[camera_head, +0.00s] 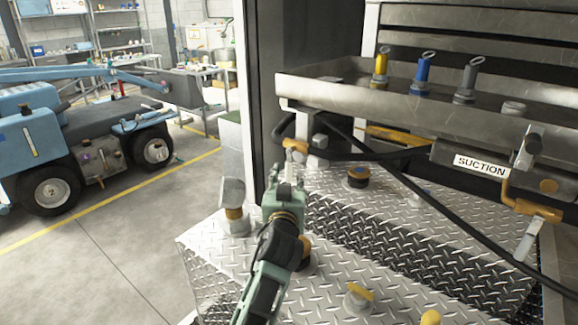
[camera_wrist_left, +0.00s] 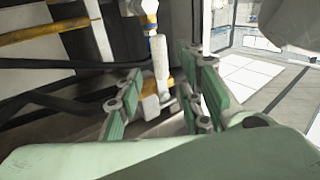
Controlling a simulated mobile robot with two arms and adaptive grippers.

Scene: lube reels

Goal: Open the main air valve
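A small valve with a pale upright handle (camera_head: 291,151) sits on brass-coloured pipework under the left end of the steel tray. I take it for the main air valve; no label on it is readable. In the left wrist view its pale handle (camera_wrist_left: 161,62) stands just beyond and between my fingers. My left gripper (camera_head: 287,184) reaches up towards it from below; it also shows in the left wrist view (camera_wrist_left: 160,98). Its green-padded fingers are spread apart, with nothing clearly gripped. Contact with the handle cannot be told. My right gripper is not seen.
A black hose (camera_head: 420,197) runs right from near the valve. A SUCTION label (camera_head: 481,166) and a lever (camera_head: 525,241) are at right. The steel tray (camera_head: 390,108) overhangs the valve. Diamond-plate covers (camera_head: 335,290) with caps lie below.

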